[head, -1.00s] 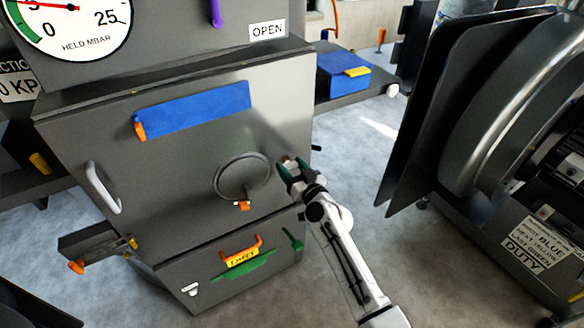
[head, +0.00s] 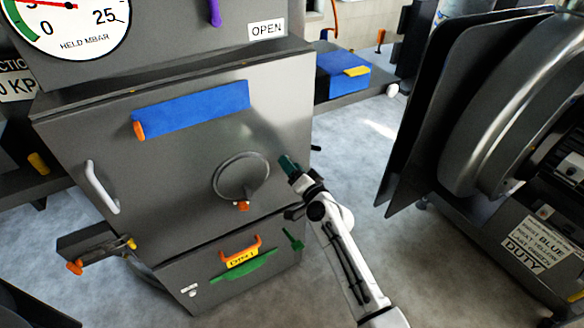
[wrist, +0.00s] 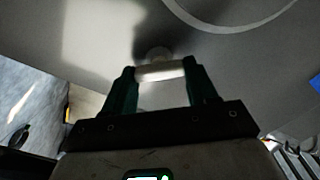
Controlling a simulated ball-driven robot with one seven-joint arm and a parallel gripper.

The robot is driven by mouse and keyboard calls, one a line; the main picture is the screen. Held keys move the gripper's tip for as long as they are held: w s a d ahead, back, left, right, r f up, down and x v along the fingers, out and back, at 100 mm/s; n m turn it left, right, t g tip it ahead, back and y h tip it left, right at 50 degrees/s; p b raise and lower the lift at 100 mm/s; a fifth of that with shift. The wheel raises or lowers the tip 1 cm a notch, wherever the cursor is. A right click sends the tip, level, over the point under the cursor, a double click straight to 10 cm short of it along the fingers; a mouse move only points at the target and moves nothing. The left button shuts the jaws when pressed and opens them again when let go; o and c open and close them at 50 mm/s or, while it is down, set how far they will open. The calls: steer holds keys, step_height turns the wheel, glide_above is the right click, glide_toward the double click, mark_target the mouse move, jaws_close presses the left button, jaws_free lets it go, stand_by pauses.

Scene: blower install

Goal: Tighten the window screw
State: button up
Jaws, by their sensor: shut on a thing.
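The round window ring (head: 241,176) is on the front of the grey cabinet door (head: 190,150). Part of its curved rim also shows at the top of the wrist view (wrist: 240,22). My gripper (head: 288,165) is just right of the ring, at the door face. In the wrist view, its dark green fingers (wrist: 160,82) are shut on a small pale metal piece, which looks like the window screw (wrist: 160,70), against the door. The screw is hidden by the fingers in the head view. An orange piece (head: 243,206) sits at the ring's lower edge.
A blue strip (head: 192,109) is above the ring, and a white handle (head: 102,187) is at the door's left. A lower panel has an orange handle (head: 243,248) and green bar (head: 243,267). A large blower housing (head: 490,110) stands right; floor between is clear.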

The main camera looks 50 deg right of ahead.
steer(key=shift+d+f+m+p, duration=0.1)
steer(key=shift+m+p, duration=0.1)
steer(key=shift+m, duration=1.75)
steer(key=shift+f+m+p, duration=0.1)
steer(key=shift+m+p, duration=0.05)
steer(key=shift+m, duration=1.8)
steer(key=o, duration=1.1)
steer(key=shift+c, duration=0.2)
steer(key=shift+s, duration=0.1)
steer(key=v, duration=1)
steer(key=shift+s, duration=0.35)
